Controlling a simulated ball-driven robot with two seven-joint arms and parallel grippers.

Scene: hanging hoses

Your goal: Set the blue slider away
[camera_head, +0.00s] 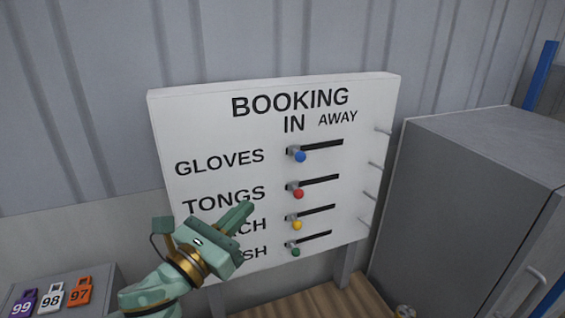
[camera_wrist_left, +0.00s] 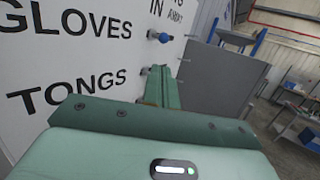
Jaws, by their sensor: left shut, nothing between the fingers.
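The blue slider (camera_head: 300,156) is a round blue knob at the left end of the top slot, in the GLOVES row. It stands under the word IN on the white booking board (camera_head: 370,100). The blue slider also shows in the left wrist view (camera_wrist_left: 163,38), beyond my fingertips. My left gripper (camera_head: 247,207) is shut and empty in front of the board, below and left of the blue slider and apart from it. It covers parts of the lower two row labels. My right gripper is not in view.
Red (camera_head: 298,193), yellow (camera_head: 297,224) and green (camera_head: 296,252) knobs sit at the left ends of the lower slots. Thin pegs stick out at the board's right edge. A grey cabinet (camera_head: 470,190) stands close on the right. Numbered tags (camera_head: 52,294) lie at lower left.

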